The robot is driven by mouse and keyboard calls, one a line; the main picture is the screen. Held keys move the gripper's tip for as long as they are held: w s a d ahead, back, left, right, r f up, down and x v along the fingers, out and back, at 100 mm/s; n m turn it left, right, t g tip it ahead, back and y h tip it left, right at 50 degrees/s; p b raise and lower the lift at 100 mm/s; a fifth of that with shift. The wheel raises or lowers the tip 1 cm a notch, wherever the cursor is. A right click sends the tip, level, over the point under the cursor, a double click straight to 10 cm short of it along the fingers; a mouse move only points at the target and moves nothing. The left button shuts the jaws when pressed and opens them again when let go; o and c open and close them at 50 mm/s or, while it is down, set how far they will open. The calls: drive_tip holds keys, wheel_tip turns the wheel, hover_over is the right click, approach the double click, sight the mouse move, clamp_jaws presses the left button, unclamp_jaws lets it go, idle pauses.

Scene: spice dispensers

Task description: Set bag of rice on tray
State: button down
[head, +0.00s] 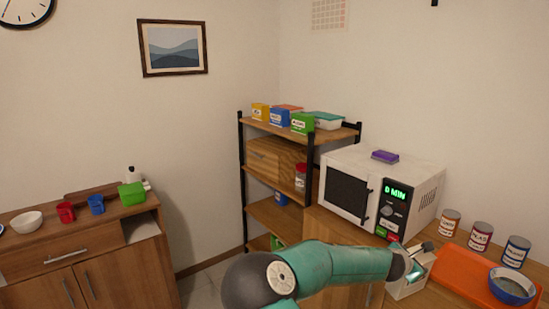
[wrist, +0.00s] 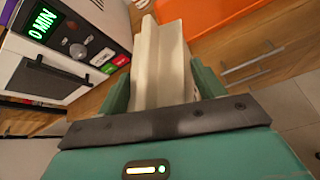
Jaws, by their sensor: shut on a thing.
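My gripper (head: 422,264) is over the right counter, in front of the microwave. In the wrist view my gripper (wrist: 163,84) has its green fingers on both sides of a pale, cream-white packet, which looks like the bag of rice (wrist: 160,50). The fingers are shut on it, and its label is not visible. In the head view the bag (head: 402,291) shows as a white shape below the gripper, partly hidden by my arm. The orange tray (head: 462,272) lies on the counter just right of the gripper. It also shows at the top of the wrist view (wrist: 190,14).
A blue bowl (head: 512,286) sits at the tray's right part. The white microwave (head: 348,187) is behind my gripper, with a purple packet (head: 385,156) on top. The tray's left part looks clear.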

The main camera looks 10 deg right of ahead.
drive_tip(key=w+a+f+n+t+y, duration=0.25)
drive_tip(key=a+f, duration=0.25)
drive_tip(key=a, duration=0.5)
drive_tip(key=w+a+f+n+t+y, duration=0.2)
drive_tip(key=w+a+f+n+y, duration=0.15)
drive_tip(key=a, duration=0.55)
drive_tip(key=a+f+n+y, duration=0.2)
drive_tip(key=a+n, duration=0.1)
drive_tip(key=a, duration=0.6)
drive_tip(key=s+a+f+n+t+y, duration=0.1)
drive_tip(key=a+f+n+y, duration=0.1)
drive_tip(key=a, duration=0.7)
drive_tip(key=shift+s+f+n+y, duration=0.2)
drive_tip(key=shift+f+n+y, duration=0.15)
drive_tip(key=shift+f, duration=0.4)
drive_tip(key=shift+t, duration=0.25)
